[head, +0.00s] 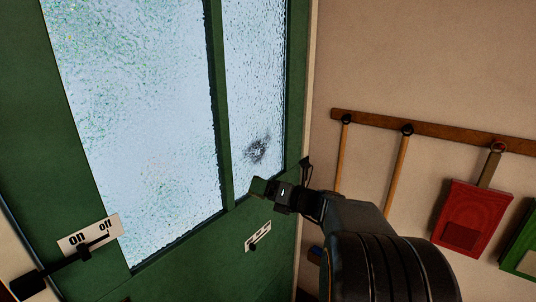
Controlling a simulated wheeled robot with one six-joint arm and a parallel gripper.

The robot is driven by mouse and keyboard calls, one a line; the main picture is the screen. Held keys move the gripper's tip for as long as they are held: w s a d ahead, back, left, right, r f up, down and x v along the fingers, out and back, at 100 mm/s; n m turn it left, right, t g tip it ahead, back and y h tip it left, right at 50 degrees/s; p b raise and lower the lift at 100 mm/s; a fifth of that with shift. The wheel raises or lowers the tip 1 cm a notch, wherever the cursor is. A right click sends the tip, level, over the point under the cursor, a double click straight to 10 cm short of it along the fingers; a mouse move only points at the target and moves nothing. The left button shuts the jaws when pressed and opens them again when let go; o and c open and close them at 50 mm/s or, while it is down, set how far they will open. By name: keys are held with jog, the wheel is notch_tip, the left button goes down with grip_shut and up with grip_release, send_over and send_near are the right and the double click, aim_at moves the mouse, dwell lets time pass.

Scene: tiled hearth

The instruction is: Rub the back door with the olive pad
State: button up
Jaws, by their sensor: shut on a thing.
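The back door (160,245) is green, with two textured glass panes in its upper part. A dark grey smudge (258,149) shows low on the narrow right pane. My gripper (272,190) is shut on the olive pad (259,186), a small dull green block just below the smudge. The pad appears close to the bottom edge of the right pane; I cannot tell whether it touches the door. The gripper covers part of the pad.
A plate marked on and off (90,236) with a black lever is at lower left. A smaller white plate (257,237) is below my gripper. At right, a wooden rail (440,133) holds long handles, a red item (474,217) and a green item (521,246).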

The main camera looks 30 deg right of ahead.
jog(key=t+h+p, duration=0.1)
jog(key=t, duration=0.1)
send_near(242, 160)
jog(key=shift+s+d+f+m, duration=0.1)
jog(key=shift+s+d+m, duration=0.05)
jog(key=shift+s+m, duration=0.3)
jog(key=shift+b+x, duration=0.35)
jog(key=shift+x, duration=2.55)
jog(key=shift+x, duration=1)
jog(key=shift+d, duration=0.1)
